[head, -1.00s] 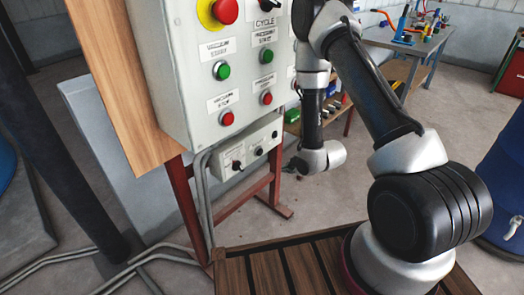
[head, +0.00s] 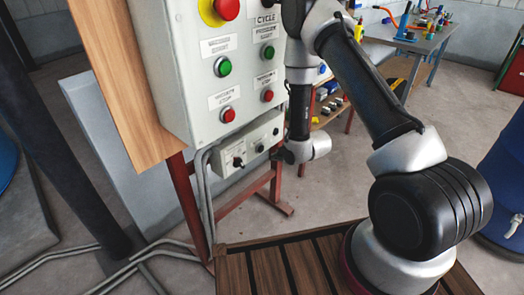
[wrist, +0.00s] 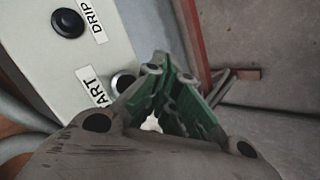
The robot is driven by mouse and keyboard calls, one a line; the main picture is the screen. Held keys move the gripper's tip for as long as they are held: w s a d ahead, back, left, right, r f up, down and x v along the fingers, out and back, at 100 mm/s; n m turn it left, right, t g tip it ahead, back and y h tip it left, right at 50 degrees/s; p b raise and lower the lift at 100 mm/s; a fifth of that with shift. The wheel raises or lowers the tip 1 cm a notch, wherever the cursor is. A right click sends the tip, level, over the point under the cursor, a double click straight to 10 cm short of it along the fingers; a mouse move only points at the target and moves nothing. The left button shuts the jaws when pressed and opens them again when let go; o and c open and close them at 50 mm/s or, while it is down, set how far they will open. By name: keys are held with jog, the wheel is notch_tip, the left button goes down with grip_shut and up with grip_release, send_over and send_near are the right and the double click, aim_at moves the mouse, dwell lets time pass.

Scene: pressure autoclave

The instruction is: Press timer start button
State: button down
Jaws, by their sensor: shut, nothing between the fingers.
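The small grey control box (head: 230,147) hangs under the large panel. In the wrist view, its face (wrist: 50,75) carries a label ending in "ART" (wrist: 93,93). Beside this label is a round button with a silver rim (wrist: 123,82), partly hidden by my gripper's left finger. I cannot read the whole label. My gripper (wrist: 162,68) is shut and empty, with its fingertips close to the right of this button; I cannot tell whether they touch the box. In the head view, my wrist is at the box's right end and my fingers are hard to make out.
A black knob (wrist: 67,22) sits by a "DRIP" label on the box. Above, the large panel (head: 190,75) has green and red buttons and a red emergency stop (head: 228,8). A red-brown frame (head: 262,190) stands below. A workbench (head: 412,42) is at the back right.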

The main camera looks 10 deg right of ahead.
jog(key=shift+w+a, duration=0.5)
jog(key=shift+w, duration=0.2)
jog(key=shift+w+a, duration=0.5)
jog(key=shift+w, duration=0.2)
jog(key=shift+w+a, duration=0.1)
dwell(0.4)
jog(key=shift+w+a, duration=0.15)
jog(key=shift+w, duration=0.05)
jog(key=shift+w+a, duration=0.3)
jog(key=shift+w, duration=0.1)
dwell(1.0)
jog(key=shift+s+d, duration=0.5)
jog(key=shift+s, duration=0.2)
jog(key=shift+s+d, duration=0.75)
jog(key=shift+s, duration=0.3)
jog(key=shift+s+d, duration=0.75)
jog(key=shift+s, duration=0.25)
